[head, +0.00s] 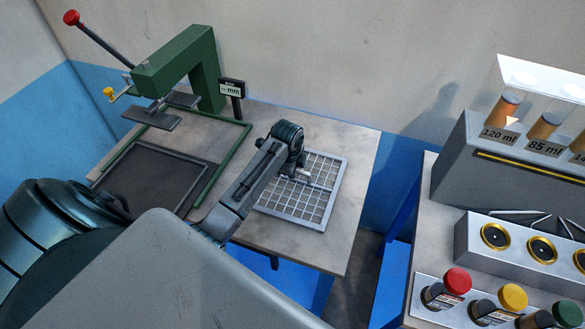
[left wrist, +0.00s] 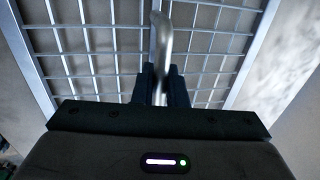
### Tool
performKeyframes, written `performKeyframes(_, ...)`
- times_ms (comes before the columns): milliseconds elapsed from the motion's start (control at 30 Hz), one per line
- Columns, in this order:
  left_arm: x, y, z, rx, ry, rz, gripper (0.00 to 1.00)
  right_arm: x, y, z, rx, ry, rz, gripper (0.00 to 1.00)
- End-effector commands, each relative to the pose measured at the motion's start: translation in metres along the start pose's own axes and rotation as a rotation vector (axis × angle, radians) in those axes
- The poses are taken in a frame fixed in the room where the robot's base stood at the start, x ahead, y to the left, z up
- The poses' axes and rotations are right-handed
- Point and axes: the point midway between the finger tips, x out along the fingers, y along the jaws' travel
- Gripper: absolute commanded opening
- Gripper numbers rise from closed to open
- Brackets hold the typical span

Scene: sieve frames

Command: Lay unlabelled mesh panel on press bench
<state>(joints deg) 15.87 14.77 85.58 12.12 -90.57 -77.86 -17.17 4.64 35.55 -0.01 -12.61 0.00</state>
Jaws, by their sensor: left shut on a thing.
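A light metal mesh panel (head: 318,187) with a square grid lies on, or very close above, the right part of the press bench (head: 342,131). No label shows on it. My left gripper (head: 292,176) is over the panel's left half, shut on its curved metal handle. The left wrist view shows the dark fingers on both sides of the handle (left wrist: 163,45), with the mesh (left wrist: 100,50) behind it. My arm hides the panel's left edge. My right gripper is not in view.
A green press (head: 178,68) with a red-knobbed lever stands at the back left, beside a small "mm" display (head: 232,88). A dark framed plate (head: 150,178) lies left of the panel. Across a gap, the right bench (head: 420,190) holds jars and capped bottles.

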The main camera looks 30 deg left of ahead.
Motion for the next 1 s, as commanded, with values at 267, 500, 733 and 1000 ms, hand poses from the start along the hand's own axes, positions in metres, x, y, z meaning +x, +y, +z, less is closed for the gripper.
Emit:
performKeyframes(267, -0.001, -0.001, 0.0, 0.0, 0.0, -0.003, 0.0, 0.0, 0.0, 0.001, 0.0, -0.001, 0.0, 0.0)
performKeyframes(500, 0.0, -0.001, 0.0, 0.0, 0.0, -0.002, 0.38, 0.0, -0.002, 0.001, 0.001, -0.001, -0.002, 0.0)
performKeyframes(733, -0.001, 0.0, 0.0, 0.0, 0.0, 0.0, 0.38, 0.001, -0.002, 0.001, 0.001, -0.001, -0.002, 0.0)
performKeyframes(1000, -0.039, -0.001, 0.0, 0.001, 0.0, -0.007, 0.38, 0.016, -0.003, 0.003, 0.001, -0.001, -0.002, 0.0)
